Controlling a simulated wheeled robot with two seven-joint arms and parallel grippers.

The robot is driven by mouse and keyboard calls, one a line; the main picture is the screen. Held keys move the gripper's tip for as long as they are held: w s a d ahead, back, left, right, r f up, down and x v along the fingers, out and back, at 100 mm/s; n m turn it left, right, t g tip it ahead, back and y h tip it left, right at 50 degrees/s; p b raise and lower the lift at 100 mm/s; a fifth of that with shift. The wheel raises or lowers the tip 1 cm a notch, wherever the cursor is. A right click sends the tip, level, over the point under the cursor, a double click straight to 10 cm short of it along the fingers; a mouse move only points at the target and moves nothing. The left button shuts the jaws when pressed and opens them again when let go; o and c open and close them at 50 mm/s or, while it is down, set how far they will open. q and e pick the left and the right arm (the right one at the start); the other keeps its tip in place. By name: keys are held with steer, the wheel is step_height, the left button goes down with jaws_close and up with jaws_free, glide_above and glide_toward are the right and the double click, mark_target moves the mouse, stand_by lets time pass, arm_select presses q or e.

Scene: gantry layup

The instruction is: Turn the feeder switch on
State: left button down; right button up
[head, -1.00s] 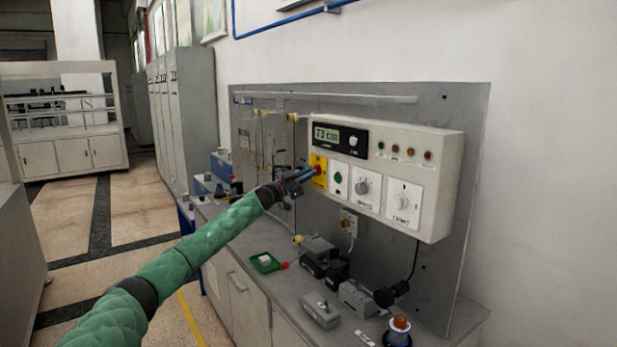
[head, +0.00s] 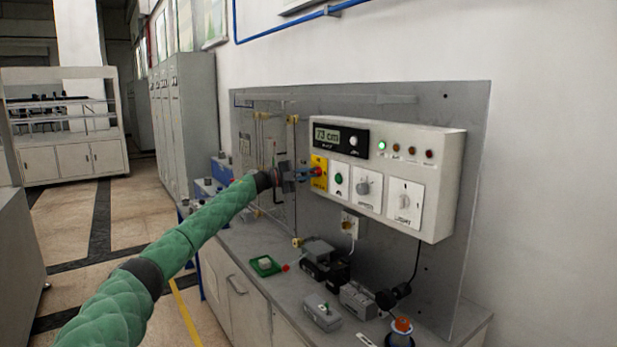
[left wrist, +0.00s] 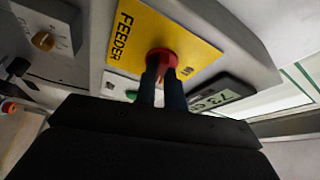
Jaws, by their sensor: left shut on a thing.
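The feeder switch is a red knob (left wrist: 162,58) on a yellow plate (left wrist: 190,42) marked FEEDER in the left wrist view. In the head view the yellow plate (head: 320,182) is at the left end of the white control box (head: 447,190). My left gripper (head: 312,172) is at the plate, its two blue fingers shut on the red knob. The fingers hide part of the knob, so its exact angle is hard to read. A green indicator lamp (head: 382,146) at the top of the box is lit. My right gripper is in neither view.
A display (head: 340,137) above the switch reads 73 cm. A green button (head: 338,179) and dials (head: 362,188) sit right of the switch. A glass-like guard with yellow fittings (head: 294,120) stands close left of it. Small devices (head: 322,312) lie on the bench below.

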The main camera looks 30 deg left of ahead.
arm_select(q)
steer(key=shift+m+g, duration=0.3)
steer(key=shift+m, duration=0.5)
steer(key=shift+m+y, duration=0.3)
steer(key=shift+m, duration=0.5)
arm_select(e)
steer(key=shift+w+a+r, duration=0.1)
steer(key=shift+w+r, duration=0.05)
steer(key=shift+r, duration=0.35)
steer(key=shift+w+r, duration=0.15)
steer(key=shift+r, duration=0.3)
arm_select(q)
steer(key=shift+g, duration=0.3)
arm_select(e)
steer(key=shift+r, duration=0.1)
arm_select(q)
steer(key=shift+f, duration=0.1)
steer(key=c, duration=1.5)
jaws_free()
